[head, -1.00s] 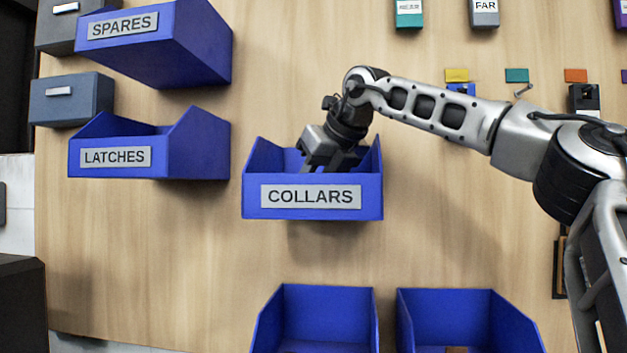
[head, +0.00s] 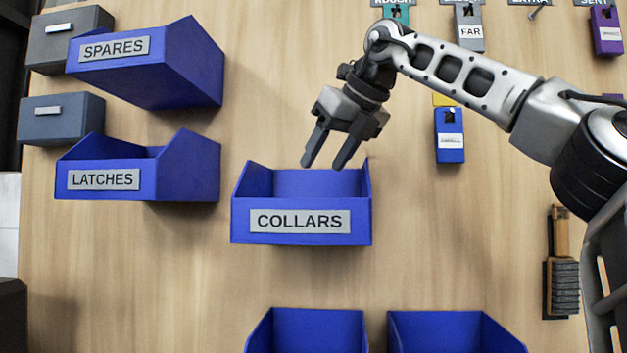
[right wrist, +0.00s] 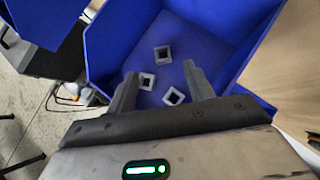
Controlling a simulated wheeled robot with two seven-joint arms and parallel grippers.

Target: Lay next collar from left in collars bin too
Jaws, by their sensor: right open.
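The blue collars bin (head: 245,222) hangs on the wooden board at the middle of the head view, with its label on the front. In the right wrist view, the bin (right wrist: 215,55) holds three small grey square collars: one at the back (right wrist: 162,54), one at the left (right wrist: 147,81) and one at the right (right wrist: 174,96). My right gripper (head: 324,165) is open and empty, its fingertips just above the bin's back rim in the head view. Its fingers also show in the right wrist view (right wrist: 163,85). My left gripper is in neither view.
The latches bin (head: 180,172) and spares bin (head: 180,75) hang at the left, beside grey drawers (head: 62,118). Two more blue bins (head: 305,330) (head: 455,330) sit below. A blue tagged block (head: 450,135) and a brush (head: 561,275) are at the right.

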